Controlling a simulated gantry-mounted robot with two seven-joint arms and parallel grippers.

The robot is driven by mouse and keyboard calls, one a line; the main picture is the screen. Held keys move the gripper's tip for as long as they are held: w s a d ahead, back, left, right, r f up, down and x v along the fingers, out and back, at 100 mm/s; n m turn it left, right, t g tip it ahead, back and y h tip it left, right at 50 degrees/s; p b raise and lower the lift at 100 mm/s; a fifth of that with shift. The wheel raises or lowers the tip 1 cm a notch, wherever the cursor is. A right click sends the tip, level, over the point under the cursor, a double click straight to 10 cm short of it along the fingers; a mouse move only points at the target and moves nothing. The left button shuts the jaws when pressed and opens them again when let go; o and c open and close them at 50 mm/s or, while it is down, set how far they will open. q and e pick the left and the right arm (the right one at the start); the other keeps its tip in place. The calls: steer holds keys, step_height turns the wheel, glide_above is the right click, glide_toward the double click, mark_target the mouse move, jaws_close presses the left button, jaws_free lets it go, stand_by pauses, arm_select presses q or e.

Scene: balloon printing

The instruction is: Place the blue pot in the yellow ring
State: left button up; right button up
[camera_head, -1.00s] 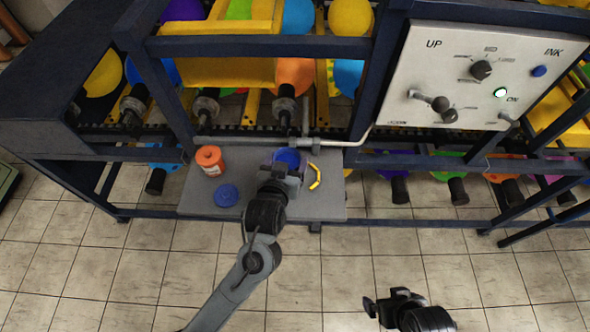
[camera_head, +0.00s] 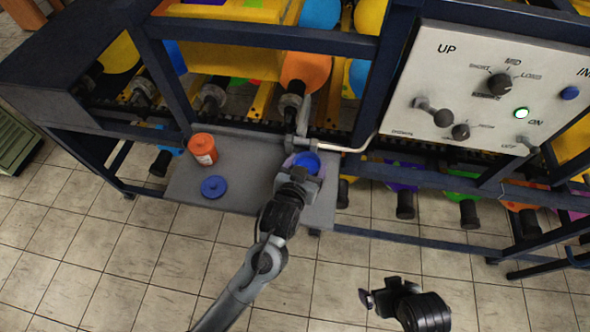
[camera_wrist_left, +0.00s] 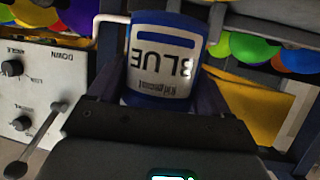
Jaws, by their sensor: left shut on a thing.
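The blue pot (camera_head: 307,162) shows its open blue top in the head view, near the right end of the grey shelf (camera_head: 240,200). In the left wrist view its white label (camera_wrist_left: 160,65) reads BLUE upside down, between my two dark fingers. My left gripper (camera_head: 300,178) is shut on the blue pot. I cannot tell whether the pot touches the shelf. The yellow ring does not show now; the pot and gripper cover the area where yellow showed earlier. My right gripper (camera_head: 370,299) hangs over the floor, away from the shelf; its finger opening is unclear.
The control panel (camera_head: 480,90) is at the upper right. The middle of the shelf is clear.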

mark_target(296, 162)
arm_select(q)
steer(key=w+a+f, duration=0.2)
steer(key=shift+w+a, duration=0.25)
steer(key=shift+w, duration=0.15)
steer(key=shift+w+a+f, duration=0.15)
steer(key=shift+w+f, duration=0.05)
steer(key=shift+f, duration=0.05)
step_height(296, 162, down, 4)
steer(key=shift+r, duration=0.2)
steer(key=shift+f, duration=0.15)
arm_select(e)
steer(key=shift+w+d+r, duration=0.1)
steer(key=shift+d, duration=0.15)
arm_select(q)
steer(key=shift+f, duration=0.1)
steer(key=o, duration=1.1)
steer(key=shift+f, duration=0.1)
arm_select(e)
steer(key=shift+a, duration=0.1)
